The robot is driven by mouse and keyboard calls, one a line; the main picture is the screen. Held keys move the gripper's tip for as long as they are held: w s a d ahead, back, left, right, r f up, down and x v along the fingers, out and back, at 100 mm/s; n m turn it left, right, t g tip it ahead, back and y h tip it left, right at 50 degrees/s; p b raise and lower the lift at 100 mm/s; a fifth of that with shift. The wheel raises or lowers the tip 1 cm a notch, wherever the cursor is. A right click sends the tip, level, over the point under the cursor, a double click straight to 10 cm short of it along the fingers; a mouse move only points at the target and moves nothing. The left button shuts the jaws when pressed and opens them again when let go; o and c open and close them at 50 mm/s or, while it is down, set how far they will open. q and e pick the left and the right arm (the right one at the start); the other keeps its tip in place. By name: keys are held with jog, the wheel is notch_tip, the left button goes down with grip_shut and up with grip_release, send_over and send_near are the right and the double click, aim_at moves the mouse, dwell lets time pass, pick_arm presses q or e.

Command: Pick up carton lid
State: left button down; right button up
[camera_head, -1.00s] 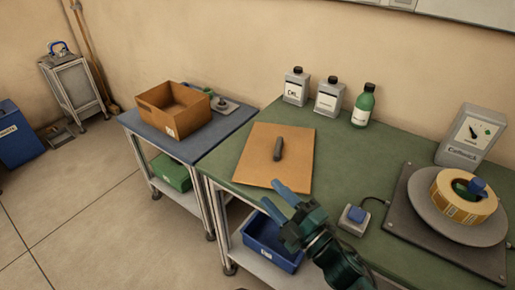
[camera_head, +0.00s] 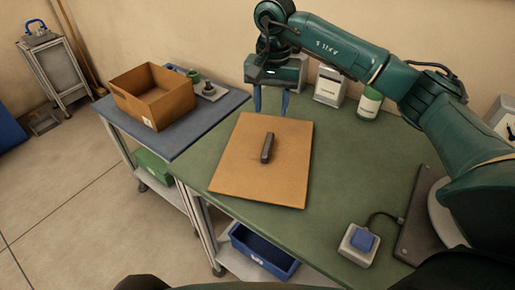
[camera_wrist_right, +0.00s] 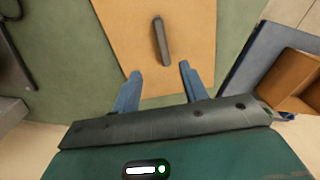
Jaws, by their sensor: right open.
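The carton lid (camera_head: 235,165) is a flat, light brown square panel with a dark bar handle (camera_head: 267,147) at its middle. It lies on the green table. The lid (camera_wrist_right: 180,30) and its handle (camera_wrist_right: 161,42) also show in the right wrist view. My right gripper (camera_head: 270,103) is open and empty, with blue fingers pointing down, near the lid's far edge. In the right wrist view the open fingers (camera_wrist_right: 160,69) appear over one edge of the lid, with the handle beyond the tips. The gap between fingers and lid is hard to judge. My left gripper is not in view.
An open brown carton (camera_head: 155,97) stands on a blue-topped side table (camera_head: 190,142) at left. A blue-buttoned box (camera_head: 358,243) sits at the table's front right.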

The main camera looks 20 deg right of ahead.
send_over(268, 143)
jog(key=f, duration=0.5)
jog(key=f+p, duration=0.1)
jog(key=f, duration=0.1)
jog(key=shift+s+f, duration=0.2)
jog(key=shift+s, duration=0.1)
jog(key=shift+w+f+p, duration=0.2)
jog(key=shift+f+p, duration=0.1)
jog(key=shift+f, duration=1.05)
jog(key=shift+w+f+p, duration=0.15)
jog(key=shift+f+p, duration=0.1)
jog(key=shift+f, duration=1.05)
jog(key=shift+c, duration=0.4)
grip_shut()
